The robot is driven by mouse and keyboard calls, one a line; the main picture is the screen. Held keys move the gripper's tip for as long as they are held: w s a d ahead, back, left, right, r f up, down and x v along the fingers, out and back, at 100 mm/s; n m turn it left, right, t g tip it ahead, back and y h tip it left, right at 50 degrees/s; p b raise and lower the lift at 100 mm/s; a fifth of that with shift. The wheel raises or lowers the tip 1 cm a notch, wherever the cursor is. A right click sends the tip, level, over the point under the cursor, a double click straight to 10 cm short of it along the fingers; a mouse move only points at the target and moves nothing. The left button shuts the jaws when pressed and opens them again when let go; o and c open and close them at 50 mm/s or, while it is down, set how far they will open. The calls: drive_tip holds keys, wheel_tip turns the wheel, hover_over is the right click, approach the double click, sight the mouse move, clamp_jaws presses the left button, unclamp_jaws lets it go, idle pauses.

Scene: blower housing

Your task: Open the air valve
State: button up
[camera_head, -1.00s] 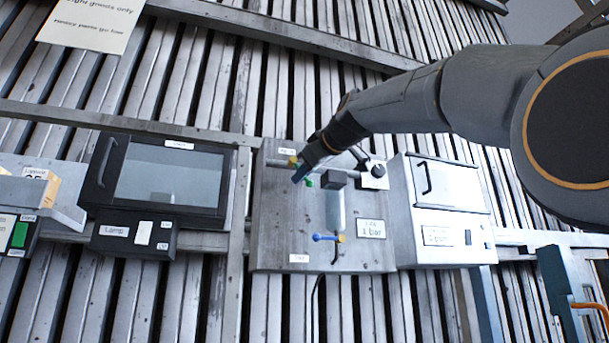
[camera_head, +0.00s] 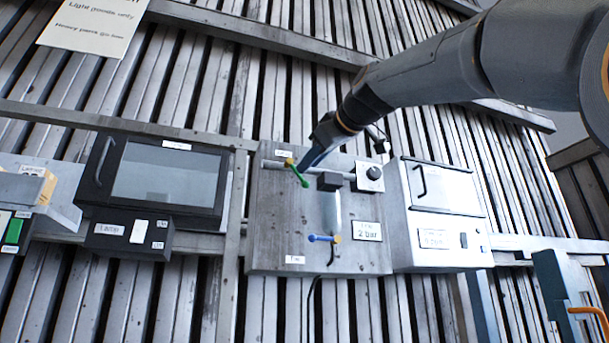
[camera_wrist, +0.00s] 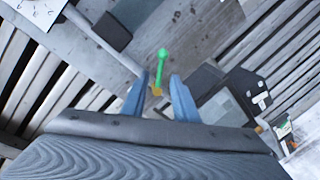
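A grey valve panel (camera_head: 267,226) hangs on the slatted wall. At its upper left, a valve with a green lever (camera_head: 300,177) and yellow hub (camera_head: 290,162) sits on a horizontal pipe. The lever slants down and right. A second valve with a blue lever (camera_head: 321,238) lies level, lower on the panel. The labels are too small to tell which is the air valve. My gripper (camera_head: 304,167) is close to the green lever. In the wrist view my gripper (camera_wrist: 158,97) is open, with the green lever (camera_wrist: 161,68) projecting ahead between the fingers; contact cannot be told.
A round gauge (camera_head: 370,174) and a "2 bar" sign (camera_head: 368,232) are right of a clear cylinder. A dark block (camera_head: 329,181) is near my fingers. A windowed black box (camera_head: 165,180) hangs left, a white cabinet (camera_head: 440,228) right.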

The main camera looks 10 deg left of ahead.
sight(297, 174)
drive_tip(key=shift+s+d, duration=0.2)
drive_tip(key=shift+s, duration=0.15)
drive_tip(key=shift+f, duration=0.2)
drive_tip(key=c, duration=0.6)
wheel_tip(297, 174, down, 5)
drive_tip(key=n+h, duration=0.1)
drive_tip(key=n, duration=0.1)
drive_tip(key=n+t+h+b, duration=0.1)
drive_tip(key=n+h, duration=0.1)
drive_tip(key=shift+a+r+t, duration=0.1)
drive_tip(key=shift+r+t, duration=0.05)
drive_tip(key=shift+t, duration=0.15)
clamp_jaws()
drive_tip(key=s+a+f+n+t, duration=0.2)
drive_tip(key=s+a+n, duration=0.2)
drive_tip(key=n, duration=0.5)
drive_tip(key=p+x, duration=0.3)
drive_tip(key=x, duration=0.7)
drive_tip(key=shift+n, duration=0.3)
drive_tip(key=shift+s+d+r+p, duration=0.1)
drive_tip(key=shift+d+r+p, duration=0.25)
drive_tip(key=shift+d, duration=0.25)
drive_tip(key=shift+s+d+r+p, duration=0.1)
drive_tip(key=shift+d+r+p, duration=0.25)
drive_tip(key=shift+d, duration=0.25)
drive_tip(key=shift+s+d+r+p, duration=0.1)
drive_tip(key=shift+d+r+p, duration=0.25)
drive_tip(key=shift+d, duration=0.25)
